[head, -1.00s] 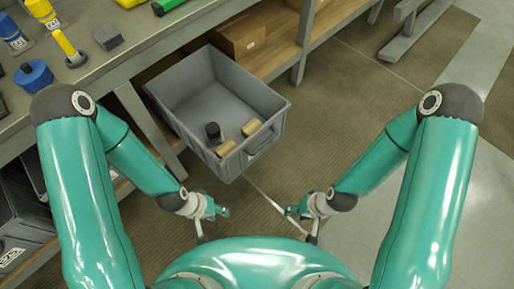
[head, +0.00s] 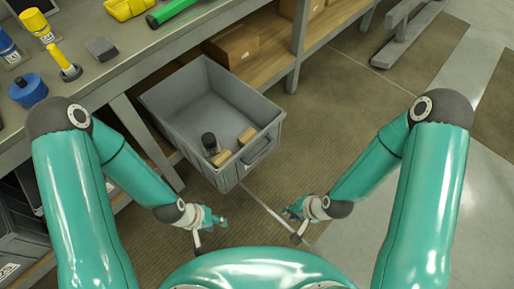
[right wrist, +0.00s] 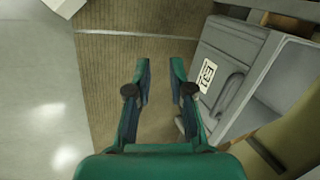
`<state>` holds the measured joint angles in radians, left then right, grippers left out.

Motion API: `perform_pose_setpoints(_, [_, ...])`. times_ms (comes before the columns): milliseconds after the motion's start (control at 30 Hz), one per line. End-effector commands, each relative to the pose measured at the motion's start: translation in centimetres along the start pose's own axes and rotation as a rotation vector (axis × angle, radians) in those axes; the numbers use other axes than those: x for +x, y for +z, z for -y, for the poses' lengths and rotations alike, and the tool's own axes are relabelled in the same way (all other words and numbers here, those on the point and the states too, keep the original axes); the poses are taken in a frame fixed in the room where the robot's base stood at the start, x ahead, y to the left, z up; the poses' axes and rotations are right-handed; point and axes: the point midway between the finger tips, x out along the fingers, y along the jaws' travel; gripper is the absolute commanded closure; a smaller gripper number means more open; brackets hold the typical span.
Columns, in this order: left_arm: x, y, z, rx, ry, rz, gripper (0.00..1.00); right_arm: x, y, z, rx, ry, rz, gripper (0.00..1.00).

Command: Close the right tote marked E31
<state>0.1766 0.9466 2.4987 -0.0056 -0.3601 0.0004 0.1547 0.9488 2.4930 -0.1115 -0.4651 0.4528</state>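The grey tote (head: 176,133) stands pulled out from under the bench, open at the top. It holds a dark upright cylinder (head: 209,142) and two tan blocks (head: 222,158). The tote also shows at the right of the right wrist view (right wrist: 229,41), with a white label (right wrist: 206,75) that seems to read E31 and a handle beside it. My right gripper (head: 291,222) is open and empty, in front of the tote and to its right; its two fingers show apart in the right wrist view (right wrist: 161,64). My left gripper (head: 212,231) looks open and empty, below the tote's near end.
A bench (head: 130,78) runs along the left with cups, tools and a yellow bin (head: 126,8) on it. A cardboard box (head: 232,46) sits on its lower shelf. Another dark tote (head: 22,245) with a label is at lower left.

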Motion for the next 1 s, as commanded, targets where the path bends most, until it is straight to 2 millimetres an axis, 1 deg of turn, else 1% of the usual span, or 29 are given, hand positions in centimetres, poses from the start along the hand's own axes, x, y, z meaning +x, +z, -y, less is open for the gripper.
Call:
perform_pose_setpoints(33, [0.0,0.0,0.0,0.000,0.000,0.000,0.60,-0.1,-0.9,1.0,0.053,-0.041,-0.026,0.92])
perform_pose_setpoints(100, [0.6,0.0,0.2,0.000,0.000,0.000,0.60,-0.1,-2.3,2.5,0.126,-0.114,-0.064,1.00])
perform_pose_setpoints(167, [1.7,0.0,0.6,0.000,0.000,0.000,0.60,0.2,-3.7,3.6,0.184,-0.186,-0.091,1.00])
perform_pose_setpoints(267, [4.4,0.0,1.6,0.000,0.000,0.000,0.60,0.8,-6.2,5.7,0.266,-0.330,-0.125,1.00])
perform_pose_setpoints(300, [5.8,0.0,2.1,0.000,0.000,0.000,0.60,1.1,-7.1,6.5,0.291,-0.392,-0.133,1.00])
perform_pose_setpoints(367, [7.7,0.0,2.8,0.000,0.000,0.001,0.60,1.1,-8.3,7.6,0.319,-0.481,-0.136,1.00])
perform_pose_setpoints(400, [8.9,0.0,3.2,0.000,0.000,0.001,0.60,1.1,-9.0,8.2,0.332,-0.536,-0.134,1.00])
perform_pose_setpoints(467, [10.9,-0.1,4.0,0.000,0.000,0.001,0.60,1.1,-9.9,9.0,0.337,-0.613,-0.130,1.00])
perform_pose_setpoints(500, [12.4,-0.1,4.5,0.000,0.000,0.001,0.60,1.2,-10.4,9.4,0.331,-0.659,-0.126,1.00])
perform_pose_setpoints(633, [16.9,-0.1,6.1,0.000,0.000,0.000,0.60,1.5,-11.5,9.9,0.276,-0.774,-0.125,1.00])
perform_pose_setpoints(700, [19.1,-0.1,6.9,0.000,0.000,0.000,0.60,1.8,-12.0,9.8,0.220,-0.812,-0.142,1.00])
perform_pose_setpoints(800, [21.9,-0.1,7.9,0.000,0.000,0.000,0.60,2.5,-12.8,9.2,0.166,-0.836,-0.178,1.00])
perform_pose_setpoints(900, [23.8,-0.1,8.6,0.000,0.000,0.000,0.60,2.9,-13.5,8.6,0.150,-0.849,-0.210,1.00])
perform_pose_setpoints(1000, [24.8,-0.1,9.0,0.000,0.000,0.000,0.60,3.3,-13.9,8.2,0.145,-0.855,-0.226,1.00])
